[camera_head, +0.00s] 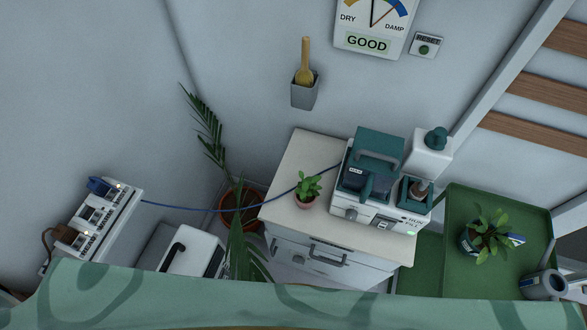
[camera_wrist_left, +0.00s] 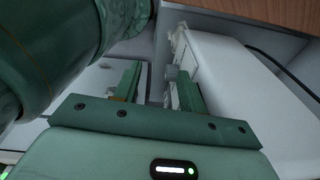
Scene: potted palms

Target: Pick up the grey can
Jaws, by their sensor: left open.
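A grey can (camera_head: 545,285) with a dark open top stands at the lower right in the head view, at the front right of the green trolley (camera_head: 447,222). Its lower part is cut off by the green patterned band along the bottom. My left gripper (camera_wrist_left: 160,88) shows only in the left wrist view. Its two green fingers are apart with nothing held between them. A white casing is close beside and behind the fingers. The can is not seen in the wrist view. My right gripper is in neither view.
A potted plant (camera_head: 486,237) stands on the trolley left of the can. A white cabinet (camera_head: 297,157) carries a small plant (camera_head: 308,187) and a teal-and-white machine (camera_head: 372,190). A blue cable (camera_head: 220,211) runs from the left wall unit towards the machine. A palm (camera_head: 208,125) stands behind.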

